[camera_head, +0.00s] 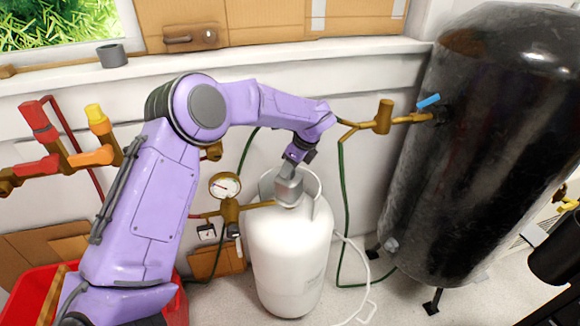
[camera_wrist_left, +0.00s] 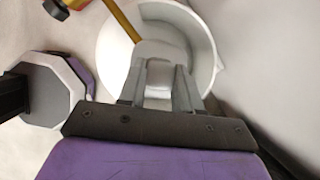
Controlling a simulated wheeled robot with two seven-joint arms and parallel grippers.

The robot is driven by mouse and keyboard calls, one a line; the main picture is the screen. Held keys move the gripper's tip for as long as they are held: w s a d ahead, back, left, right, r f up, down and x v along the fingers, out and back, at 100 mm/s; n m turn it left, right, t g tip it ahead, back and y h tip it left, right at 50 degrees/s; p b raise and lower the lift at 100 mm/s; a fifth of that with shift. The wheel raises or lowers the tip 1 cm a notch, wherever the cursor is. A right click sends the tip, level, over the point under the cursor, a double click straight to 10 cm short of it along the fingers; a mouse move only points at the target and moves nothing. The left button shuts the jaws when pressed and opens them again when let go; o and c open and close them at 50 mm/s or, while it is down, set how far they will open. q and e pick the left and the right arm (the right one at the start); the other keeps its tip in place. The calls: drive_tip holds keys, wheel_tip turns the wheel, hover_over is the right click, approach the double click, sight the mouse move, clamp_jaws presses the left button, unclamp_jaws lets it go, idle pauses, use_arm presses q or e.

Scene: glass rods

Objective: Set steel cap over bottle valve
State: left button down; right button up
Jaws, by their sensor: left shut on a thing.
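The white bottle (camera_head: 290,260) stands upright on the floor, with a raised white collar around its top. My left gripper (camera_head: 293,172) reaches down to the bottle's top and is shut on the grey steel cap (camera_head: 289,190). The cap is at the collar, above a bit of brass. The valve is mostly hidden, and I cannot tell whether the cap rests on it. In the left wrist view, the cap (camera_wrist_left: 160,52) sits between the two fingers, with the white bottle (camera_wrist_left: 112,45) around and below it. My right gripper is not in view.
A brass fitting with a pressure gauge (camera_head: 224,186) stands close at the bottle's left. A big black tank (camera_head: 480,150) stands at the right, with a brass pipe and blue-handled valve (camera_head: 428,101). A red bin (camera_head: 25,295) is at lower left. Green and white hoses run near the bottle.

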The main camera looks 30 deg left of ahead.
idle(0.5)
use_arm(q)
drive_tip(key=shift+f+b, duration=0.5)
drive_tip(key=shift+b, duration=0.15)
drive_tip(key=c, duration=1.1)
unclamp_jaws()
drive_tip(key=shift+o, duration=0.2)
drive_tip(key=p+v, duration=0.5)
drive_tip(key=v, duration=0.6)
